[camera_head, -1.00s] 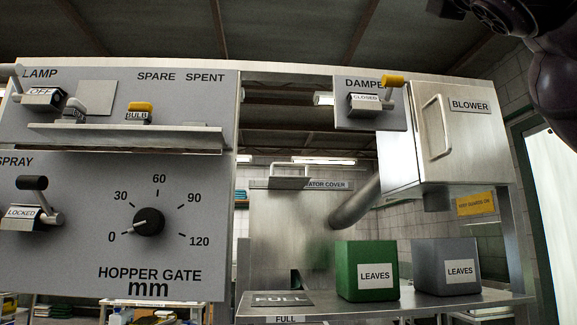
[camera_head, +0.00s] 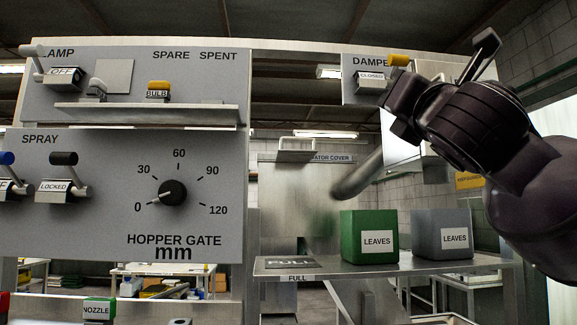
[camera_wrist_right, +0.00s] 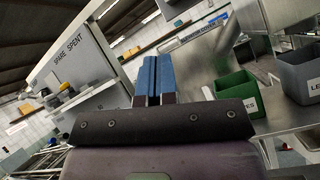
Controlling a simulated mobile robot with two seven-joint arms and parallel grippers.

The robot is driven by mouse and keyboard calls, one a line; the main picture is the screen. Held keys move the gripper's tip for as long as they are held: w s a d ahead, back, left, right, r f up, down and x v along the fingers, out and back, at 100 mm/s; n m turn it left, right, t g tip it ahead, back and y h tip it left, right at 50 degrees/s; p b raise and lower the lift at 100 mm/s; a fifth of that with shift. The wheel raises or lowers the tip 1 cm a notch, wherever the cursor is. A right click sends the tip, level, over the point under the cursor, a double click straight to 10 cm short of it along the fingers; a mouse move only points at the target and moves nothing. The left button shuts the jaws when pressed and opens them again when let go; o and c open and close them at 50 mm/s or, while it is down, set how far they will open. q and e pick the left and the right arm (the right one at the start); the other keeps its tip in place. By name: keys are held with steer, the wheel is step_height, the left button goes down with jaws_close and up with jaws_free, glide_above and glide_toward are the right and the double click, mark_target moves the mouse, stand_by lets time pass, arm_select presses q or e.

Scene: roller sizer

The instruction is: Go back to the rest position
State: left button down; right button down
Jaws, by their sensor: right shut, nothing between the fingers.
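My right arm (camera_head: 465,125) comes in from the right in the head view, in front of the blower box. Its fingers are not clearly made out there. In the right wrist view my right gripper (camera_wrist_right: 153,72) has its two blue fingers shut together with nothing between them. The fingers point toward the panel and bench area and touch nothing that I can see. My left gripper is in neither view.
The grey panel (camera_head: 85,210) carries levers and a hopper gate dial (camera_head: 172,192) near 0. The yellow-tipped damper lever (camera_head: 399,60) is close to my right arm. A green leaves bin (camera_head: 355,225) and a grey leaves bin (camera_head: 425,225) stand on the metal shelf (camera_head: 340,268).

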steer(key=w+d+f+m+g+h, duration=0.1)
steer(key=w+f+m+g, duration=0.25)
steer(key=f, duration=1.05)
steer(key=w+d+f+m+g, duration=0.2)
steer(key=f+m, duration=0.3)
steer(key=f, duration=0.9)
steer(key=w+d+f+m+g+h, duration=0.1)
steer(key=w+f+m+g, duration=0.2)
steer(key=f, duration=1)
steer(key=s+d+f+m+g, duration=0.25)
steer(key=s+f+m, duration=0.3)
steer(key=f, duration=0.65)
steer(key=s+d+f+m+g, duration=0.2)
steer(key=s+f+m+g, duration=0.4)
steer(key=f, duration=0.5)
steer(key=s+d+f+m+g, duration=0.1)
steer(key=s+f+m, duration=0.2)
steer(key=s+f, duration=0.35)
steer(key=s+d+f+m+g+h, duration=0.1)
steer(key=s+f+m+g, duration=0.15)
steer(key=s, duration=0.65)
steer(key=s+d+f+m+g, duration=0.1)
steer(key=s+f+m, duration=0.35)
steer(key=s, duration=0.35)
steer(key=w+f+n+t, duration=0.1)
steer(key=w+f+t, duration=0.7)
steer(key=f, duration=0.2)
steer(key=shift+a+f+n+t+y, duration=0.2)
steer(key=shift+f+n+t+y, duration=0.1)
steer(key=shift+f+n+t, duration=0.1)
